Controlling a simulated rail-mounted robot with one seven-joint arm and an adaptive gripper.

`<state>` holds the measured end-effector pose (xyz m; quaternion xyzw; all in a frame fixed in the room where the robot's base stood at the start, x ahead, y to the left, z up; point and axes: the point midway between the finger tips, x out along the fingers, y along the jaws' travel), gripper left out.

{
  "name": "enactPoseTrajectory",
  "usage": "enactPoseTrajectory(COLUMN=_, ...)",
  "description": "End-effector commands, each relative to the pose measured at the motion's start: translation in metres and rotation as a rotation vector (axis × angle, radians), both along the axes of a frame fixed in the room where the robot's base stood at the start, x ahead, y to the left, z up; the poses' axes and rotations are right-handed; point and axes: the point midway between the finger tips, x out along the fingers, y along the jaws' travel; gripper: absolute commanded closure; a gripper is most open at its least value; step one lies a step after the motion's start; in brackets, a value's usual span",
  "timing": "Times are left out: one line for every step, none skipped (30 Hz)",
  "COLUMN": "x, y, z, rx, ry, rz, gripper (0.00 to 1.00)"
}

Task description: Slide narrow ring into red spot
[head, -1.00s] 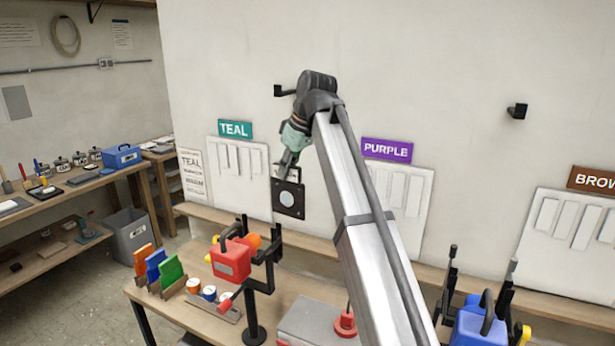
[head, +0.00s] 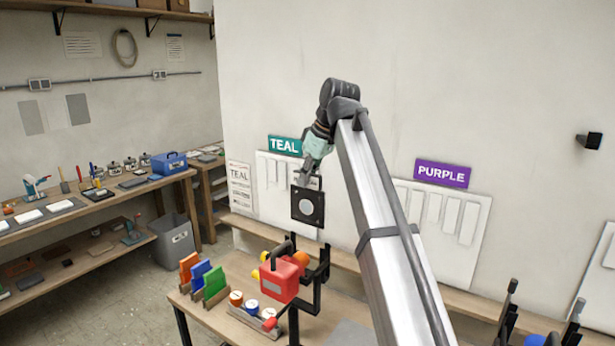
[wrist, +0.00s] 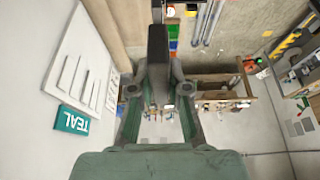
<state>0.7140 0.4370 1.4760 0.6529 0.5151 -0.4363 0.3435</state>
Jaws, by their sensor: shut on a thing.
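My gripper (head: 304,178) is shut on a black square plate (head: 297,208) with a pale round centre and small dots near its corners. The plate hangs below the gripper in front of the white TEAL panel (head: 265,200); I cannot tell if it touches the panel. In the wrist view the dark plate (wrist: 158,50) shows nearly edge-on between the fingers. I cannot tell whether it is the narrow ring. No sign naming red shows. A red box-shaped object (head: 280,278) sits by a black stand below the plate.
The workbench (head: 215,318) below holds orange, blue and green upright boards (head: 202,278) and several small round pots (head: 250,306). A PURPLE panel (head: 455,240) is right on the wall. A black wall bracket (head: 589,140) juts out. Wall above the panels is bare.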

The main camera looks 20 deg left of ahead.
Motion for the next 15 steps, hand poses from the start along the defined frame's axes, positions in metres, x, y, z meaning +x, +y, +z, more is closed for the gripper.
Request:
enactPoseTrajectory(x=0.000, y=0.000, z=-0.002, rx=0.000, ry=0.000, rz=0.000, gripper=1.00)
enactPoseTrajectory(x=0.000, y=0.000, z=-0.003, rx=0.000, ry=0.000, rz=0.000, gripper=1.00)
enactPoseTrajectory(x=0.000, y=0.000, z=-0.004, rx=0.000, ry=0.000, rz=0.000, gripper=1.00)
enactPoseTrajectory(x=0.000, y=0.000, z=-0.005, rx=0.000, ry=0.000, rz=0.000, gripper=1.00)
enactPoseTrajectory(x=0.000, y=0.000, z=-0.006, rx=0.000, ry=0.000, rz=0.000, gripper=1.00)
enactPoseTrajectory(x=0.000, y=0.000, z=-0.008, rx=0.000, ry=0.000, rz=0.000, gripper=1.00)
enactPoseTrajectory(x=0.000, y=0.000, z=-0.010, rx=0.000, ry=0.000, rz=0.000, gripper=1.00)
enactPoseTrajectory(x=0.000, y=0.000, z=-0.011, rx=0.000, ry=0.000, rz=0.000, gripper=1.00)
enactPoseTrajectory(x=0.000, y=0.000, z=-0.013, rx=0.000, ry=0.000, rz=0.000, gripper=1.00)
enactPoseTrajectory(x=0.000, y=0.000, z=-0.015, rx=0.000, ry=0.000, rz=0.000, gripper=1.00)
enactPoseTrajectory(x=0.000, y=0.000, z=-0.016, rx=0.000, ry=0.000, rz=0.000, gripper=1.00)
enactPoseTrajectory(x=0.000, y=0.000, z=-0.019, rx=0.000, ry=0.000, rz=0.000, gripper=1.00)
enactPoseTrajectory(x=0.000, y=0.000, z=-0.020, rx=0.000, ry=0.000, rz=0.000, gripper=1.00)
enactPoseTrajectory(x=0.000, y=0.000, z=-0.022, rx=0.000, ry=0.000, rz=0.000, gripper=1.00)
enactPoseTrajectory(x=0.000, y=0.000, z=-0.024, rx=0.000, ry=0.000, rz=0.000, gripper=1.00)
